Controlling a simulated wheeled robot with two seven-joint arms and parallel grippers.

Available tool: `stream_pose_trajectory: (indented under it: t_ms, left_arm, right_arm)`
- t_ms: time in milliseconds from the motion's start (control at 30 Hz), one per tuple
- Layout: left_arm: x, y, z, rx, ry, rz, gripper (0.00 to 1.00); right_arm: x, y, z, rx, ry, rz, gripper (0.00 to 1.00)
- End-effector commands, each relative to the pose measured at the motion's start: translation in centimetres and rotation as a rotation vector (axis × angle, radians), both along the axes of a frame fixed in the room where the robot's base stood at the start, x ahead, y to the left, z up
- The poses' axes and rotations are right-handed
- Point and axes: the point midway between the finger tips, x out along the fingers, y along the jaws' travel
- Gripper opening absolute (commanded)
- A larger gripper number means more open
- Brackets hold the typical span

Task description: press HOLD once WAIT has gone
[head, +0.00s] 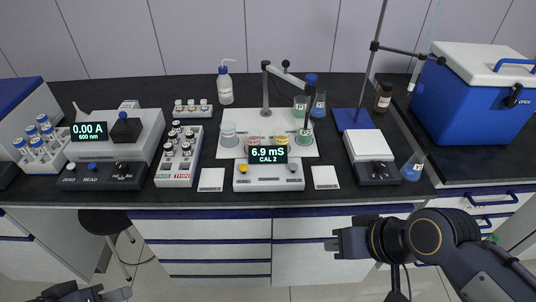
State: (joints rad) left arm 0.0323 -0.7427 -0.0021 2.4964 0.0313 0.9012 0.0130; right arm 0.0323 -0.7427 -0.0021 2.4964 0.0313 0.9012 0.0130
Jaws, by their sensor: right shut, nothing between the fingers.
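The white meter (268,180) stands at the front middle of the bench. Its dark display (268,154) reads "6.9 mS" with "CAL 2" below; I see no WAIT on it. A yellow button (243,169) is on its left and a pale button (293,168) on its right; their labels are too small to read. My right gripper (338,243) is shut and empty, in front of the bench and below its front edge, apart from the meter. My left gripper (118,294) shows only partly at the bottom left, and its jaws are unclear.
A photometer (115,140) reading "0.00 A" and a vial rack (178,165) stand left of the meter. White cards (325,177) flank it. A jointed probe arm (288,75) rises behind, over several cups. A stirrer with stand (358,146) and a blue cooler (475,100) are to the right.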

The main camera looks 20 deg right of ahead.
Motion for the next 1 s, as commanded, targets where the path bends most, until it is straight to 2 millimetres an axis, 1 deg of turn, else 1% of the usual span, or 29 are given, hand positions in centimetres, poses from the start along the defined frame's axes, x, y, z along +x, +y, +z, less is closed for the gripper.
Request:
stream_pose_trajectory:
  t_ms: [833, 933, 1000]
  left_arm:
    - [0.0, 0.0, 0.0, 0.0, 0.0, 0.0, 0.36]
    - [0.0, 0.0, 0.4, 0.0, 0.0, 0.0, 0.36]
    - [0.0, 0.0, 1.1, 0.0, 0.0, 0.0, 0.36]
  right_arm:
    - [0.0, 0.0, 0.0, 0.0, 0.0, 0.0, 0.0]
    - [0.4, 0.2, 0.6, 0.024, 0.006, -0.01, 0.0]
    - [1.2, 0.6, 1.6, 0.07, 0.015, -0.033, 0.0]
